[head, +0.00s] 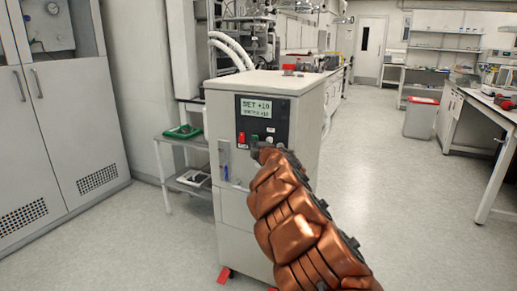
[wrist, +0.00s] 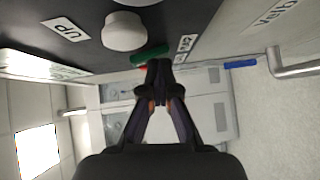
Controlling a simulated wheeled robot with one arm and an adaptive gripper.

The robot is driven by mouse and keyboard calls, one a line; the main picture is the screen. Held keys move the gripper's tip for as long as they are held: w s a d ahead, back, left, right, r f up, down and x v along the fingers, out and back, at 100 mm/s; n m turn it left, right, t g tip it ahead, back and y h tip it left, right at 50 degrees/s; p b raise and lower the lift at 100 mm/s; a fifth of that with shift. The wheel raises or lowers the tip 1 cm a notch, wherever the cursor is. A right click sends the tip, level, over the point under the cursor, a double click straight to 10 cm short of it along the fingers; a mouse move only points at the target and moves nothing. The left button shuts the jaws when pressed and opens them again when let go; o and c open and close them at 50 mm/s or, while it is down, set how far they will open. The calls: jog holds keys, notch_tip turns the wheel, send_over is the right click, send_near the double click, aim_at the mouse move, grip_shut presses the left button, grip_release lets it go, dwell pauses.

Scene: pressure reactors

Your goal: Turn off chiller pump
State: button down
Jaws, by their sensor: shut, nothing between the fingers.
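The chiller (head: 225,215) is a pale upright cabinet with a dark control panel (head: 277,108) and a display reading "SET +10". A red switch (head: 241,139) sits at the panel's lower left. A green switch (wrist: 149,55) and a white knob (wrist: 124,31) show close up in the wrist view, with small labels beside them. My gripper (head: 258,150) is at the lower part of the panel. In the wrist view my gripper (wrist: 158,63) is shut and empty, its tips just by the green switch. A bit of red shows behind the tips, mostly hidden. I cannot tell whether they touch.
A metal handle (wrist: 295,68) and a blue piece (wrist: 240,64) are on the chiller's front. A side table with a green tray (head: 183,131) stands left of the chiller. Grey cabinets (head: 60,130) are at far left. The floor at right (head: 380,190) is clear.

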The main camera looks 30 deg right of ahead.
jog(key=s+a+f+b, duration=0.2)
jog(key=s+a, duration=0.3)
jog(key=s, duration=0.7)
dwell(0.6)
jog(key=shift+a, duration=0.1)
jog(key=shift+r, duration=0.1)
